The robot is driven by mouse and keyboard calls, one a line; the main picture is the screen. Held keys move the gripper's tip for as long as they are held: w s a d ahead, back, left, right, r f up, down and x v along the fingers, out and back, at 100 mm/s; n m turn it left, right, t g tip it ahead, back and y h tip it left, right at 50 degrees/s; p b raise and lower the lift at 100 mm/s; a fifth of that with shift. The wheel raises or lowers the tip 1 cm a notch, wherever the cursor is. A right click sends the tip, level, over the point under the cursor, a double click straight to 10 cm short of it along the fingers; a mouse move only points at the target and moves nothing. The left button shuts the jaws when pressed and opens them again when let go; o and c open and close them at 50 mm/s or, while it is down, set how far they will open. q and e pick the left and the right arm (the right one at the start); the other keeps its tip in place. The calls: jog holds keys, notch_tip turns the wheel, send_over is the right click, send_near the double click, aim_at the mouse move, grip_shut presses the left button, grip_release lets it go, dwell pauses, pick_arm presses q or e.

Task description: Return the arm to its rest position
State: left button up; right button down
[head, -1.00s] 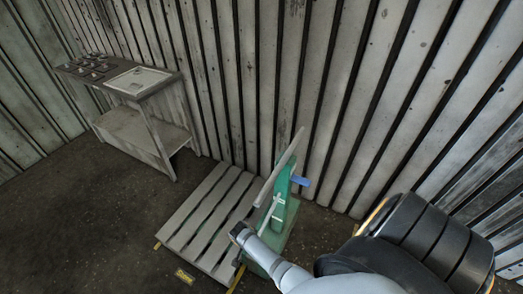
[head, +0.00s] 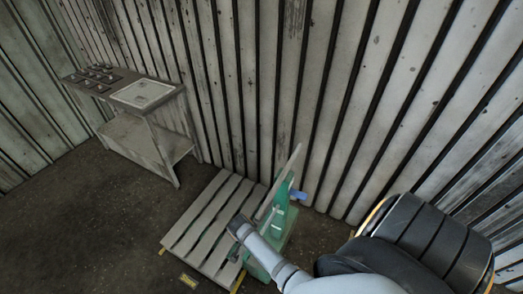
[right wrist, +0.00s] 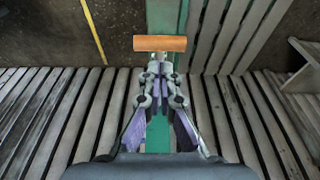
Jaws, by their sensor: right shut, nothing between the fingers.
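My right arm comes in from the bottom right in the head view. Its gripper (head: 236,221) is over the pallet, just left of the green machine (head: 283,222). In the right wrist view the fingers of this gripper (right wrist: 160,72) are shut with nothing between them. An orange cylindrical handle (right wrist: 160,43) lies just beyond the fingertips in that picture, on a short pale stem. I cannot tell whether the fingertips touch the stem. The green machine's upright (right wrist: 166,15) shows behind the handle. My left gripper is not in view.
The green machine carries a long grey bar (head: 279,182) and a blue part (head: 300,196). It stands beside a slatted pallet (head: 205,215). A bench (head: 125,86) with a pale tray (head: 146,93) and several small dark parts stands against the corrugated wall. Open floor lies left of the pallet.

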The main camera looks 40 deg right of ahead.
jog(key=v, duration=0.3)
jog(key=shift+w+d+r, duration=0.1)
jog(key=shift+d+r, duration=0.1)
jog(key=shift+d, duration=0.1)
